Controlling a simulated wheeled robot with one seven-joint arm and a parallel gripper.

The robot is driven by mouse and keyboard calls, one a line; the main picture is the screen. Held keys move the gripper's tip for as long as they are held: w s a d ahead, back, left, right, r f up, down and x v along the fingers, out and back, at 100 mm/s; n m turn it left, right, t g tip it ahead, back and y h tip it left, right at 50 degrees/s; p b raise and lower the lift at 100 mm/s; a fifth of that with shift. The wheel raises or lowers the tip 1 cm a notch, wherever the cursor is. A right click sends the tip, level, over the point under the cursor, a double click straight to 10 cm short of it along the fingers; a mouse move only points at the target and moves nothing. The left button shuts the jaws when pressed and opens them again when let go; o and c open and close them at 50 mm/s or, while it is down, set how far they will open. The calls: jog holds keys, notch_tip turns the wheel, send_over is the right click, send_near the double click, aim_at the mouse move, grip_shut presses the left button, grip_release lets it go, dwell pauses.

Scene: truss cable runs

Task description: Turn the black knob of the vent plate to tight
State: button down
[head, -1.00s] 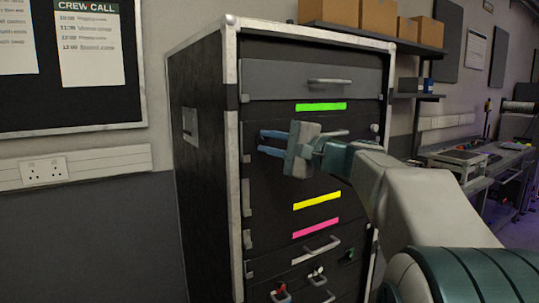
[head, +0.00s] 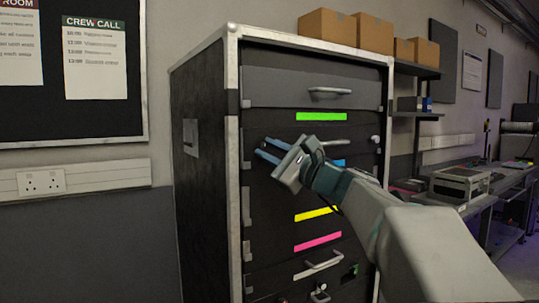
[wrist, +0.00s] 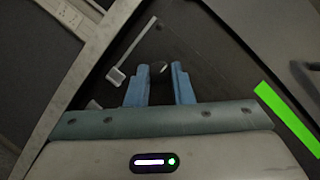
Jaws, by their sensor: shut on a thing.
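The black knob (wrist: 159,68) shows in the wrist view as a small dark round shape with a pale mark, between the tips of my blue fingers. My gripper (wrist: 159,75) is shut on it. In the head view my gripper (head: 262,147) is at the left part of the cabinet front, below the green strip, and the knob cannot be made out against the dark panel. The dark panel (wrist: 205,45) around the knob shows in the wrist view. Its vent openings and any tight mark cannot be made out.
The tall black cabinet (head: 200,200) has drawer handles (head: 330,94) and coloured strips, including a green strip (head: 320,116) above my gripper. A grey latch piece (wrist: 118,77) is close to my left finger in the wrist view. A workbench (head: 510,180) stands at the right.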

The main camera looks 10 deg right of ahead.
jog(key=shift+f, duration=0.1)
dwell(0.3)
jog(key=c, duration=1.3)
grip_release()
jog(key=shift+o, duration=0.2)
jog(key=b+v, duration=0.1)
jog(key=v, duration=1.2)
jog(key=shift+s+d, duration=0.2)
jog(key=shift+s, duration=0.1)
